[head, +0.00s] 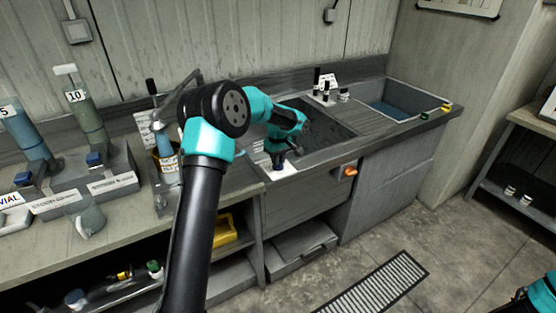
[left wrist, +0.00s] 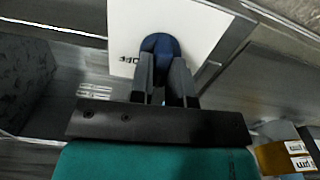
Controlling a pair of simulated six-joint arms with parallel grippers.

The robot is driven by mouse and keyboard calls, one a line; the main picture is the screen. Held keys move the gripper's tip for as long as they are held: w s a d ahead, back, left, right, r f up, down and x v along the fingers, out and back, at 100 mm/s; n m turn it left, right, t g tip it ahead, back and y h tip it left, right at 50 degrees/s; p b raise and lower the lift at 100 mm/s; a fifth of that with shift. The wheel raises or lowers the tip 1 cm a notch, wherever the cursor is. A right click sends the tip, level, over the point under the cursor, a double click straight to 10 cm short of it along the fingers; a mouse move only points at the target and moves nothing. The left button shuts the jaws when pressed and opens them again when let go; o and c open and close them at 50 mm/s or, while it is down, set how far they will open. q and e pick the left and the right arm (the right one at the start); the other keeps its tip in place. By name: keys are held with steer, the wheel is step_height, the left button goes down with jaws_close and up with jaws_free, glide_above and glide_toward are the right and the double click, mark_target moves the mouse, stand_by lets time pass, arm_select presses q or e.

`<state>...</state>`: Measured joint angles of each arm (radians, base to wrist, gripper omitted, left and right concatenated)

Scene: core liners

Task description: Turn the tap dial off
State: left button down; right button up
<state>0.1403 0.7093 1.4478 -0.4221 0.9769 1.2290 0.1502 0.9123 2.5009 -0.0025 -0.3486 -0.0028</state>
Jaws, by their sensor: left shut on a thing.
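The tap dial is a dark blue knob (left wrist: 160,44) on a white plate (left wrist: 205,32) with partly covered lettering that seems to read OFF. In the head view the plate (head: 285,173) lies on the counter at the near left corner of the sink. My left gripper (head: 278,155) reaches down over it from my teal and black arm. In the left wrist view its dark fingers (left wrist: 164,80) are shut on the knob, one on each side. The fingers hide part of the knob, so its exact pointing cannot be told. My right gripper is out of view.
The sink basin (head: 325,128) lies just behind the dial. A blue-filled trough (head: 388,108) is farther right. Bottles (head: 318,82) stand behind the sink. An orange knob (head: 350,172) is on the cabinet front. Labelled cylinders (head: 88,122) stand at left.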

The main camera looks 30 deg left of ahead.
arm_select(q)
steer(key=m, duration=0.5)
steer(key=shift+m, duration=0.3)
steer(key=m, duration=0.5)
steer(key=shift+m, duration=0.3)
steer(key=c, duration=1.1)
jaws_free()
step_height(320, 180, up, 17)
steer(key=shift+r, duration=0.2)
